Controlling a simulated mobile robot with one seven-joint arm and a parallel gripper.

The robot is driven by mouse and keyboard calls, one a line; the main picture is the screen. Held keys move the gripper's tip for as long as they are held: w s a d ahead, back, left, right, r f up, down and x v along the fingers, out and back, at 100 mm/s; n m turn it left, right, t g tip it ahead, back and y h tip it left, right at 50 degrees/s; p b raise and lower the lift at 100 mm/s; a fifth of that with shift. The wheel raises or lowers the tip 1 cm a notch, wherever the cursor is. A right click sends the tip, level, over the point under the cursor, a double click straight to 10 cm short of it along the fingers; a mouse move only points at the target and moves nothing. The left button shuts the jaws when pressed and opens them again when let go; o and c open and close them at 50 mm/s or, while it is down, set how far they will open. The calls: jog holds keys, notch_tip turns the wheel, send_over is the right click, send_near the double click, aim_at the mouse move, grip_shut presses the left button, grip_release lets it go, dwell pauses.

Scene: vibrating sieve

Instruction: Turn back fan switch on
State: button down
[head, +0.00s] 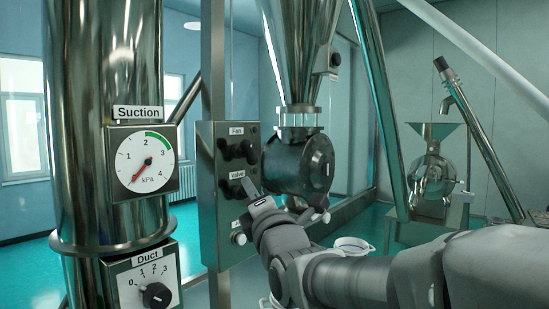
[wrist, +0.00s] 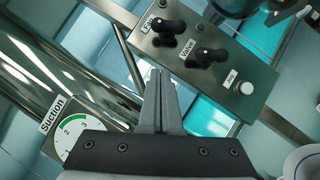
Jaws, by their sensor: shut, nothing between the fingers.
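The black fan switch (head: 240,150) sits at the top of a grey control box (head: 207,190), under a "Fan" label. It also shows in the wrist view (wrist: 168,34). Whether its handle stands at on or off cannot be told. The black valve switch (head: 232,188) is just below it and shows in the wrist view (wrist: 206,57). My gripper (head: 246,184) is in front of the box at about the valve switch's height, below the fan switch. In the wrist view my gripper (wrist: 158,74) has its fingers together, empty, and appears apart from both switches.
A white button (head: 239,239) is lowest on the box. Left stands a steel column with a suction gauge (head: 142,163), its needle low, and a duct dial (head: 144,285). A round dark valve body (head: 300,168) under a steel cone is close on the right.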

aim_at(249, 152)
jog(key=d+r+p+x, duration=0.1)
jog(key=p+x, duration=0.4)
jog(key=x, duration=0.8)
jog(key=shift+w+d+r+p, duration=0.2)
jog(key=shift+d+r+p, duration=0.1)
jog(key=shift+d, duration=0.4)
